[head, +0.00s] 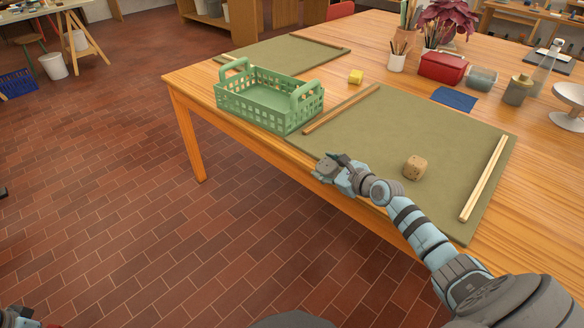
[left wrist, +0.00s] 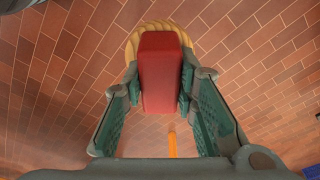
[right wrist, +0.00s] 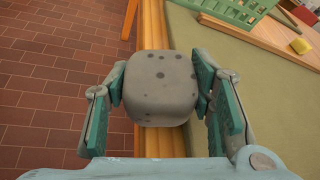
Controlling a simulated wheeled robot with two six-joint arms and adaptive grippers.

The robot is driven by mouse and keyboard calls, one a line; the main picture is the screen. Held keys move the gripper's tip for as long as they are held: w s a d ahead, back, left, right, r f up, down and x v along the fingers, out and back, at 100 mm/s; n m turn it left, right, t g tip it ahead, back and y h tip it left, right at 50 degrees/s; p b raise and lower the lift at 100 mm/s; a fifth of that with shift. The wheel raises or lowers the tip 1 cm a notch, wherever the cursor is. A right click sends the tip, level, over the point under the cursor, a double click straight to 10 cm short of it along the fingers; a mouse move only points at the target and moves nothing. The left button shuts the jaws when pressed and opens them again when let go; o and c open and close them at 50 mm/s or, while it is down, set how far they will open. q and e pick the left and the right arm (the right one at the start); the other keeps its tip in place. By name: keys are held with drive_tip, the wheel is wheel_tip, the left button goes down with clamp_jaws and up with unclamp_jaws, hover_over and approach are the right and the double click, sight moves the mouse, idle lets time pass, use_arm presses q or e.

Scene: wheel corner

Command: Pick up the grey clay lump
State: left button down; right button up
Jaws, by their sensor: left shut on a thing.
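The grey clay lump (right wrist: 160,88) is a rounded block with dark spots, between the finger pads of my right gripper (right wrist: 162,95) in the right wrist view. Both pads appear to touch its sides, so the gripper looks shut on it. In the head view my right gripper (head: 328,168) is at the table's front edge, beside the green mat (head: 370,130); the lump is mostly hidden there by the fingers. My left gripper (left wrist: 160,95) is shut on a red block (left wrist: 160,70), held above the brick floor.
A green basket (head: 268,100) stands at the table's left edge. A tan spotted block (head: 414,167) and wooden strips (head: 484,178) lie on the mat. A yellow block (head: 356,76), red box (head: 442,68) and pots are farther back. A round tan thing (left wrist: 132,45) shows behind the red block.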

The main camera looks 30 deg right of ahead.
drive_tip(key=c, duration=0.3)
drive_tip(key=shift+r, duration=0.1)
drive_tip(key=shift+c, duration=0.2)
